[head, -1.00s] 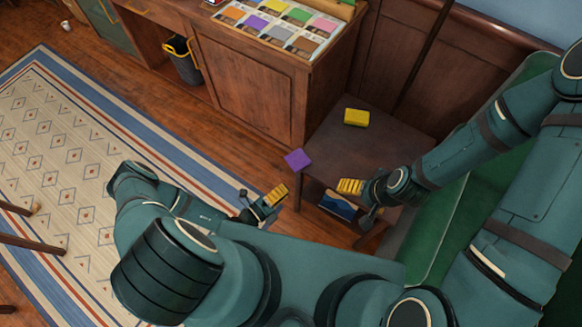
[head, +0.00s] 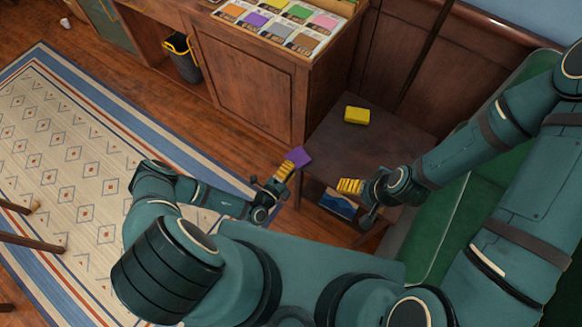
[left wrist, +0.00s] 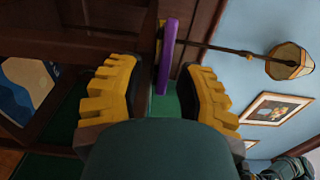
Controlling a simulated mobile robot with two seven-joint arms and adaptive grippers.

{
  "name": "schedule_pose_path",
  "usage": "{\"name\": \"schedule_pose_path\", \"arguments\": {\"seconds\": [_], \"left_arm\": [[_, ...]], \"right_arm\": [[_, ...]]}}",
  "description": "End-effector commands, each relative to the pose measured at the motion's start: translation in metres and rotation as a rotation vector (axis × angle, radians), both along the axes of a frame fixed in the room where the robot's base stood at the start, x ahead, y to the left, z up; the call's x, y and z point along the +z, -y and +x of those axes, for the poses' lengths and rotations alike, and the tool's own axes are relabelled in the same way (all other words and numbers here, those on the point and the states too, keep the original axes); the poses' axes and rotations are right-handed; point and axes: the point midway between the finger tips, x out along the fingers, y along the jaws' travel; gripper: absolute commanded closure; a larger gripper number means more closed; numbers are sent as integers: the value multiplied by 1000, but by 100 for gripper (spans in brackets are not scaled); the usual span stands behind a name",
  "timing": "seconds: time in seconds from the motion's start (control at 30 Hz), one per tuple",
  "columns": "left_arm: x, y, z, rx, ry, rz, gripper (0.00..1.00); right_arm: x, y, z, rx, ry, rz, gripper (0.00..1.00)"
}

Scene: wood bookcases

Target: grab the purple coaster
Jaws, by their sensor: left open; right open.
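The purple coaster (head: 298,155) lies at the left edge of the small dark wood table (head: 372,150), overhanging it. In the left wrist view the coaster (left wrist: 167,55) is seen edge-on, between the two yellow fingers and a little beyond them. My left gripper (head: 284,172) is open, with its fingertips right at the coaster's near edge; I cannot tell whether they touch it. The left fingers (left wrist: 160,95) stand apart on both sides of the coaster's line. My right gripper (head: 350,186) is open and empty above the table's front part.
A yellow block (head: 357,115) lies on the table. A wooden cabinet (head: 245,85) with colored samples on top stands behind, left of the table. A green seat (head: 450,220) is at the right. A black bin (head: 183,60) stands further back.

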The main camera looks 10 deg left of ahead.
Motion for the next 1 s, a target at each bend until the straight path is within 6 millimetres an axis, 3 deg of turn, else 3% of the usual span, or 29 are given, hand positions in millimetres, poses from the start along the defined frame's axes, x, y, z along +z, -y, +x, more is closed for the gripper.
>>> {"name": "schedule_pose_path", "arguments": {"seconds": [0.5,0.73,1.0], "left_arm": [[0,4,10,-1,2,2,61],[0,4,10,-1,1,1,100],[0,4,10,-1,-1,1,100]], "right_arm": [[-4,0,-2,2,-3,1,7],[-4,0,-2,2,-3,0,7],[-4,0,-2,2,-3,0,7]]}}
